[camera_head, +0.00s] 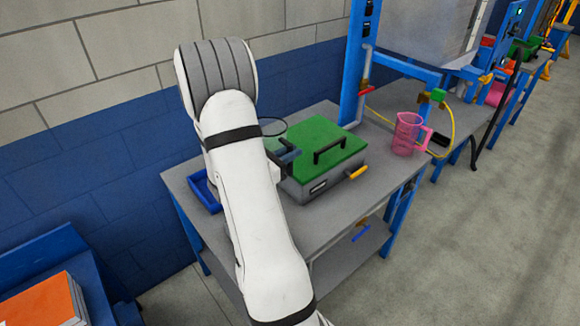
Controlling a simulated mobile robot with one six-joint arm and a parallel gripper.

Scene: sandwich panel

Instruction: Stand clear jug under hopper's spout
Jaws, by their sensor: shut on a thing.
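My gripper (286,155) is partly hidden by my white arm, over the left side of the green-lidded box. A thin dark oval ring (272,119) shows just behind it; it looks like the rim of the see-through clear jug, whose body I can hardly make out. My gripper is shut on it, as far as I can see. The grey hopper (428,32) hangs in a blue frame at the upper right, cut off by the top edge. Its spout (462,60) seems to be the narrow lower end; what lies under it is unclear.
A grey box with a green lid (318,140) and black handle stands on the table (330,218). A pink jug (404,140) stands near the table's right end. A blue tray (204,196) lies at left. A blue post and yellow hose (452,130) rise near the hopper.

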